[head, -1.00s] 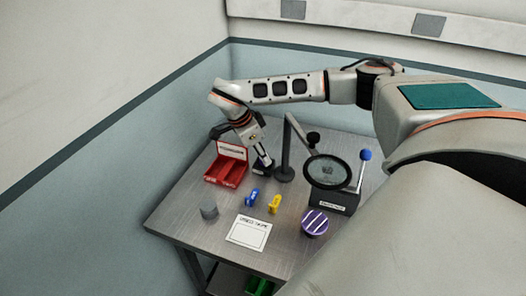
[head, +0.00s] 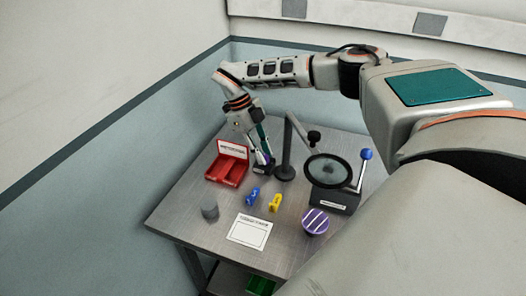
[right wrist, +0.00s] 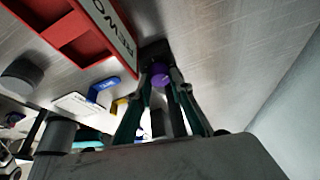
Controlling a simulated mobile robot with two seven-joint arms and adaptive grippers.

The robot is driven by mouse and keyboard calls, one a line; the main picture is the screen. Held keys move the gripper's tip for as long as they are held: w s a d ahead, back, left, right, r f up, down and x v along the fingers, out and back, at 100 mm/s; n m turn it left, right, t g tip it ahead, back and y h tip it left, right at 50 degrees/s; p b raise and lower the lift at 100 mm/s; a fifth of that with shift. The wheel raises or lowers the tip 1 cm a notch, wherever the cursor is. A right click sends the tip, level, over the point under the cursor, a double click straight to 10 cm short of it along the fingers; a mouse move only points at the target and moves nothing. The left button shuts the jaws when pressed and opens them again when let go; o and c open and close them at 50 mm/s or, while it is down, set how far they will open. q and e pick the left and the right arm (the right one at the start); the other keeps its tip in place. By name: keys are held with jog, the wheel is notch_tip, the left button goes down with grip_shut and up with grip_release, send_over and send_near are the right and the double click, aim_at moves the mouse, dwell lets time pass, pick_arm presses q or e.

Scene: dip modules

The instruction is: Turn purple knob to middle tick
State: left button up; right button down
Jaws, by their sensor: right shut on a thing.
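The purple knob (right wrist: 160,74) shows in the right wrist view between the fingers of my right gripper (right wrist: 161,85). It sits on a dark box (right wrist: 156,50). In the head view my right gripper (head: 262,160) reaches down to the dark box (head: 261,170) beside the red bin, with its fingers shut on the knob. The fingers hide most of the knob there. The ticks and the knob's pointer cannot be made out. My left gripper is not in view.
A red bin (head: 226,169) stands left of the box, a lamp stand (head: 286,165) with a magnifier (head: 327,170) right of it. Blue (head: 252,195) and yellow (head: 275,202) pieces, a grey cylinder (head: 209,211), a white card (head: 249,231) and a purple-striped round object (head: 316,222) lie nearer.

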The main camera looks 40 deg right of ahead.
jog(key=shift+m+y, duration=0.7)
jog(key=shift+m, duration=1.2)
jog(key=c, duration=1.8)
grip_release()
jog(key=shift+w, duration=0.1)
jog(key=v, duration=1.2)
jog(key=shift+w+d, duration=0.1)
jog(key=shift+w, duration=0.05)
jog(key=shift+f, duration=0.1)
